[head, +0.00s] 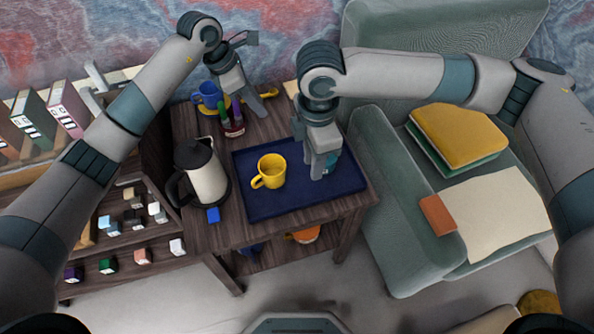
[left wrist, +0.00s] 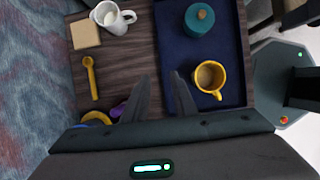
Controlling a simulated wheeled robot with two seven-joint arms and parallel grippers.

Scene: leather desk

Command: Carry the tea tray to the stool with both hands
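The dark blue tea tray (head: 262,208) lies flat on a dark wooden table (head: 215,235); part of it shows in the left wrist view (left wrist: 180,50). A yellow mug (head: 270,171) and a teal lidded canister (head: 333,160) stand on it. My right gripper (head: 318,172) points down over the tray beside the canister, partly hiding it; its finger gap is unclear. My left gripper (left wrist: 160,75) is open and empty, above the table behind the tray, near a pen cup (head: 233,124). I cannot identify the stool for certain.
A kettle (head: 202,172) stands left of the tray, with a blue block (head: 213,215) before it. A blue mug (head: 208,95) is behind. In the left wrist view are a white mug (left wrist: 113,17) and yellow spoon (left wrist: 91,77). A green armchair (head: 385,200) stands right.

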